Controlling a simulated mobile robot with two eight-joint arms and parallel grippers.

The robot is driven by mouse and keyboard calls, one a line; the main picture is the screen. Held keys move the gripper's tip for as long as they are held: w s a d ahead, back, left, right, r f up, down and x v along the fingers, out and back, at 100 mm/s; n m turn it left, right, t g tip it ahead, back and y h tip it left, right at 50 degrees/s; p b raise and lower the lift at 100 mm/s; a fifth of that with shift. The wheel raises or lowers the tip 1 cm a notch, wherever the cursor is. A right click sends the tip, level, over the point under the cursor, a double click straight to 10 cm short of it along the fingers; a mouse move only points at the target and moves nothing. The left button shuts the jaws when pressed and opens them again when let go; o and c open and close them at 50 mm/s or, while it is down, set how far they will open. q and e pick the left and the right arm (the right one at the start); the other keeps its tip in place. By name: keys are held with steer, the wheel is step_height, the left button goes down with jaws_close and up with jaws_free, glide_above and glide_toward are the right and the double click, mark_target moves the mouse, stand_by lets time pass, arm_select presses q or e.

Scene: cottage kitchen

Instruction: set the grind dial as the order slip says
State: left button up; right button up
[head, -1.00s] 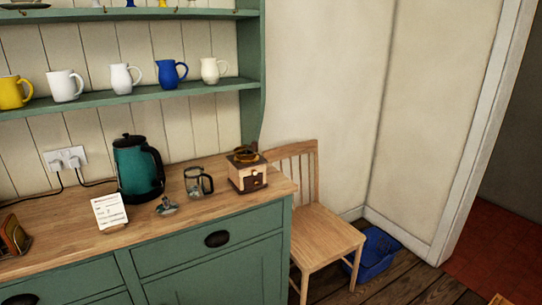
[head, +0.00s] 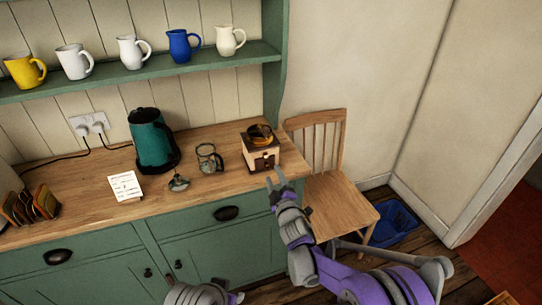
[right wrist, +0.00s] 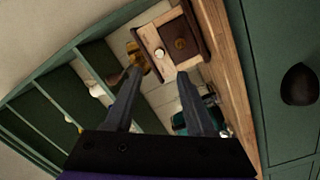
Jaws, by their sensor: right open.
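The grinder (head: 260,155), a pale and dark wood box with a brass top, stands near the counter's right end. In the right wrist view the grinder (right wrist: 168,38) shows a drawer knob, a pale knob on its front and brass at its top. I cannot make out dial marks. The order slip (head: 125,187) is a white card on the counter; its writing is too small to read. My right gripper (head: 276,178) is open and empty, just in front of the grinder, apart from it; its fingers (right wrist: 160,74) point at it. A grey part of mine shows at the bottom; its jaws are unclear.
A glass jar (head: 208,160), a small metal piece (head: 178,183) and a teal kettle (head: 150,140) stand left of the grinder. A toast rack (head: 30,205) is far left. A wooden chair (head: 335,205) stands beside the counter. Jugs line the shelf above.

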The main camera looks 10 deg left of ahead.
mark_target(266, 157)
steer(key=p+x, duration=0.1)
steer(key=x, duration=0.7)
steer(key=shift+d+p, duration=0.1)
steer(key=shift+p, duration=0.25)
steer(key=shift+w+a, duration=0.25)
steer(key=shift+w, duration=0.2)
arm_select(q)
steer(key=w+r, duration=0.1)
steer(key=r, duration=0.2)
steer(key=shift+w, duration=0.35)
arm_select(e)
steer(key=shift+f, duration=0.1)
jaws_close()
